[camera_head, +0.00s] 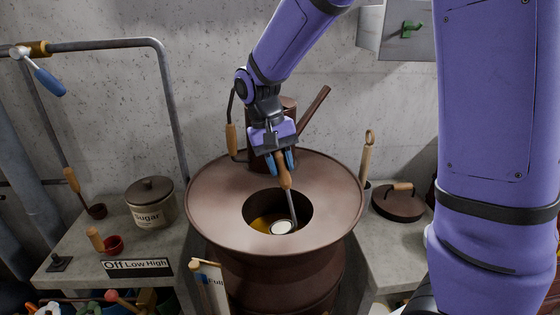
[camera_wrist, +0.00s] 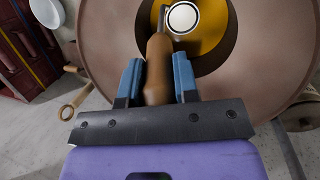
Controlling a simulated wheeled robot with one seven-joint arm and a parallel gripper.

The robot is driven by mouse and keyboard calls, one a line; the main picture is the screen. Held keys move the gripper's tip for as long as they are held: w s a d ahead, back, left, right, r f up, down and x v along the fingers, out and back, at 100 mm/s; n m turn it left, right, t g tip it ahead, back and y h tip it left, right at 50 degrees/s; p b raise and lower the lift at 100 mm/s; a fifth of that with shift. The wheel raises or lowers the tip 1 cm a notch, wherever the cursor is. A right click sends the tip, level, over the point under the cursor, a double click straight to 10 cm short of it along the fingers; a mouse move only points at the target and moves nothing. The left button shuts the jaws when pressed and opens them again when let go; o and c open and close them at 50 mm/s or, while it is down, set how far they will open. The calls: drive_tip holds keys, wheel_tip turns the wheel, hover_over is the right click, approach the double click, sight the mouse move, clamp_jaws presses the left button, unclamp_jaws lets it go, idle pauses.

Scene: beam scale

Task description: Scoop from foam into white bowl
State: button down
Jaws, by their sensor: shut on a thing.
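My gripper (camera_head: 281,162) is shut on the wooden handle of a ladle (camera_head: 285,178), above the round opening of a wide brown vessel (camera_head: 213,205). The ladle's metal shaft slants down into the opening. Its round head, white inside with a dark rim, shows over orange-yellow contents (camera_head: 262,224). I cannot tell whether the head touches them or whether the white is foam. In the wrist view the blue fingers flank the handle (camera_wrist: 158,70), and the head (camera_wrist: 182,17) is at the top. A white, bowl-like thing (camera_wrist: 47,12) is at the upper left there; it is partly cut off.
A dark lidded pan (camera_head: 398,203) sits on the right counter. A grey box (camera_head: 398,30) hangs on the wall.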

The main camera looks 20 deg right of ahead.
drive_tip(key=shift+r, duration=0.15)
drive_tip(key=shift+r+t+y, duration=0.35)
drive_tip(key=shift+r+t, duration=0.1)
drive_tip(key=shift+r, duration=1.7)
drive_tip(key=shift+r+t+y, duration=0.3)
drive_tip(key=shift+r+t, duration=0.2)
drive_tip(key=shift+r, duration=1.6)
drive_tip(key=shift+r+t+y, duration=0.35)
drive_tip(key=shift+r+t, duration=0.1)
drive_tip(key=shift+r, duration=1.7)
